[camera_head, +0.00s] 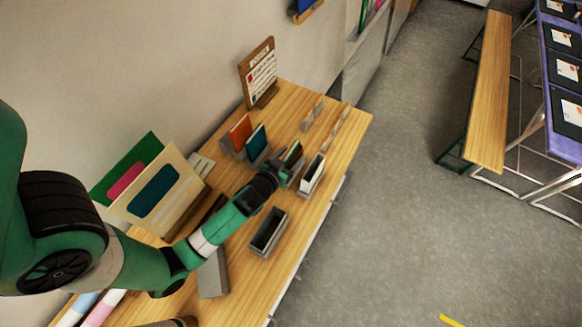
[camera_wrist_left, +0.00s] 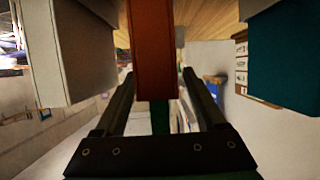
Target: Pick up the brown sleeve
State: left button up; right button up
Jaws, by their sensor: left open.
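In the left wrist view a flat reddish-brown sleeve (camera_wrist_left: 153,45) stands between the two fingers of my left gripper (camera_wrist_left: 158,82). The fingers are apart, one on each side of it, and I see no firm grip. In the head view my left gripper (camera_head: 281,170) is low over the table among the small holders. It partly hides a narrow dark green item (camera_head: 292,152) in a grey holder there. An orange-brown sleeve (camera_head: 240,131) stands in a grey holder farther back, beside a teal one. My right gripper is not in view.
The wooden table (camera_head: 335,120) also bears an empty grey box (camera_head: 270,232), a white-topped holder (camera_head: 313,174) and a brown-framed sign (camera_head: 259,70). Large green and beige folders (camera_head: 165,190) lean near my arm. In the left wrist view a teal block (camera_wrist_left: 287,55) stands at the right.

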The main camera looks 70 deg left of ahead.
pick_arm(q)
grip_shut()
jog(key=shift+r, duration=0.1)
dwell(0.5)
